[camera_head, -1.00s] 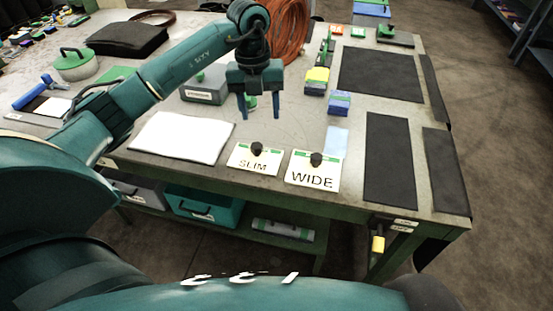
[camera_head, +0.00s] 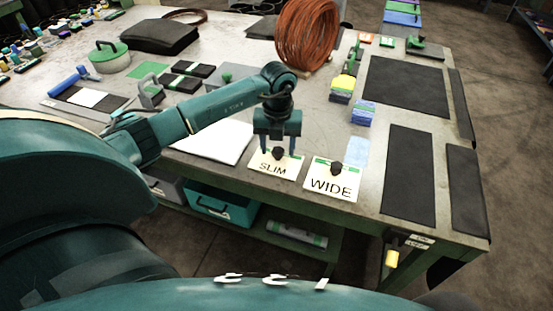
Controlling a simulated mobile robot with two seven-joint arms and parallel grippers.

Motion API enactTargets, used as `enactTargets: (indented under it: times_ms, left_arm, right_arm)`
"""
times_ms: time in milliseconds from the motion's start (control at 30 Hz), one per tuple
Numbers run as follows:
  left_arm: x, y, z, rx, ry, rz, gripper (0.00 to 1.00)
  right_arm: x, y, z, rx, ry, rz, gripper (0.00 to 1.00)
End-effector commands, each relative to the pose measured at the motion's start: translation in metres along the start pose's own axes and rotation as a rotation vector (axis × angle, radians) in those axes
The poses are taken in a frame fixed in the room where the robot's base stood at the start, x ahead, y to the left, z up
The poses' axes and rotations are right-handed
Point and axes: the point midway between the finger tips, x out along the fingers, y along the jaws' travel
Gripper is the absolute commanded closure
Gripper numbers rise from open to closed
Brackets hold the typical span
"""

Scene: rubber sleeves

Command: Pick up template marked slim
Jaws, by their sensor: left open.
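The template marked SLIM (camera_head: 266,169) is a pale plate with black letters and a dark knob (camera_head: 278,153), lying flat near the table's front edge. The template marked WIDE (camera_head: 331,186) lies just to its right, with its own dark knob (camera_head: 336,168). My left gripper (camera_head: 277,153) points down over the SLIM template, its two fingers spread on either side of the knob in the picture. It is open and holds nothing. I cannot tell whether the fingers are level with the knob or still above it. My right gripper does not show.
A white sheet (camera_head: 215,143) lies left of the SLIM template, partly behind my arm. Black mats (camera_head: 408,170) lie on the right. Yellow (camera_head: 342,86) and blue (camera_head: 363,111) stacks stand behind the templates. An orange cable coil (camera_head: 306,35) stands at the back.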

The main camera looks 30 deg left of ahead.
Motion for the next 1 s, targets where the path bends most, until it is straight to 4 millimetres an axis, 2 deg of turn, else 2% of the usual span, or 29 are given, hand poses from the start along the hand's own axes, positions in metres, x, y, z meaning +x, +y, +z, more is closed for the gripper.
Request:
enactTargets:
  times_ms: [100,367,900,1000]
  left_arm:
    - [0.0106,-0.0003,-0.0003,0.001,0.001,0.0,0.47]
    - [0.0125,-0.0004,0.0001,0.002,-0.001,-0.001,0.48]
    - [0.0121,-0.0002,0.0001,0.001,-0.001,-0.001,0.92]
    - [0.0117,-0.0003,0.0003,0.001,-0.001,-0.001,0.97]
  right_arm:
    - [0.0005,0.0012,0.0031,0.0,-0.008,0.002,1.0]
    - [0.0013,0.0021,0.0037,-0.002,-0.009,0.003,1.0]
    - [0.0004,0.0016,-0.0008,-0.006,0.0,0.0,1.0]
    - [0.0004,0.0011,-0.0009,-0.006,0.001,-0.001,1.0]
